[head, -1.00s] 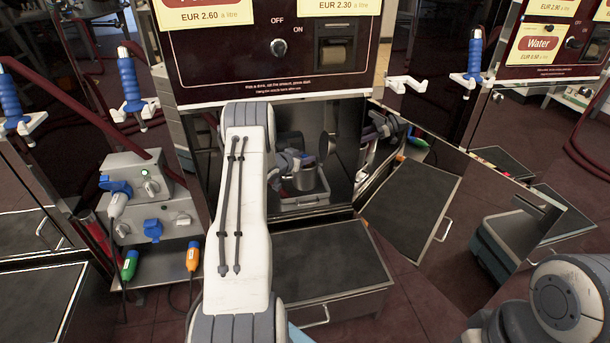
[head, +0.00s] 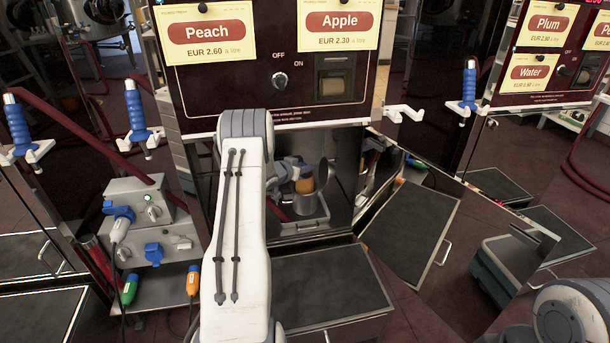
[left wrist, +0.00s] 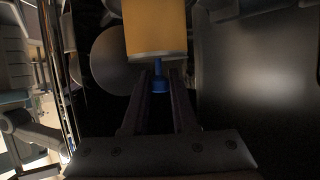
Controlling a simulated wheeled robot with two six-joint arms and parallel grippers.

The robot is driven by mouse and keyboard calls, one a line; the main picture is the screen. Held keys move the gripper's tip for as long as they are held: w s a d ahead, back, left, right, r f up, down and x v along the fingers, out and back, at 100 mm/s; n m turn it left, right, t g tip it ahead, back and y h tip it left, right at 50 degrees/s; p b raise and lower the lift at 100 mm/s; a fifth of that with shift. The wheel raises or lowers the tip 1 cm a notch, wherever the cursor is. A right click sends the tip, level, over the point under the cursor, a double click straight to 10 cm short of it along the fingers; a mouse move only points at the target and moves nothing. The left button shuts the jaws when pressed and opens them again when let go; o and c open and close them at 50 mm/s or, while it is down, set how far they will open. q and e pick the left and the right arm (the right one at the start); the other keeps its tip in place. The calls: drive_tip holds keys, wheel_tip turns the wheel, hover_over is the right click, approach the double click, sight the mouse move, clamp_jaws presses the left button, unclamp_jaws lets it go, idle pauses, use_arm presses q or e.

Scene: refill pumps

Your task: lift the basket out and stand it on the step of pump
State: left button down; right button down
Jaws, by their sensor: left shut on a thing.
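The basket, an orange-yellow cylinder (head: 306,184) with a metal rim, shows inside the pump's open bay, just above a silver pot (head: 304,204). I cannot tell if its lower end is still inside the pot. In the left wrist view the basket (left wrist: 157,28) fills the top, with a blue handle (left wrist: 160,80) between the fingers. My left gripper (head: 294,170) is shut on this handle; my forearm partly hides it in the head view. The pump's black-topped step (head: 325,278) is bare in front of the bay. My right gripper is out of view.
The pot stands in a grey tray (head: 290,229). A round lid (head: 323,172) stands open beside it. A grey socket box (head: 140,208) and hanging blue nozzles (head: 136,108) are at left.

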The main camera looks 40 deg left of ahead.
use_arm(q)
wheel_tip(320, 180, up, 6)
drive_tip(key=shift+f+p, duration=0.25)
drive_tip(key=shift+p, duration=0.55)
drive_tip(key=s+d+f+p, duration=0.1)
drive_tip(key=s+f, duration=0.1)
drive_tip(key=s, duration=1.6)
drive_tip(key=shift+d, duration=0.25)
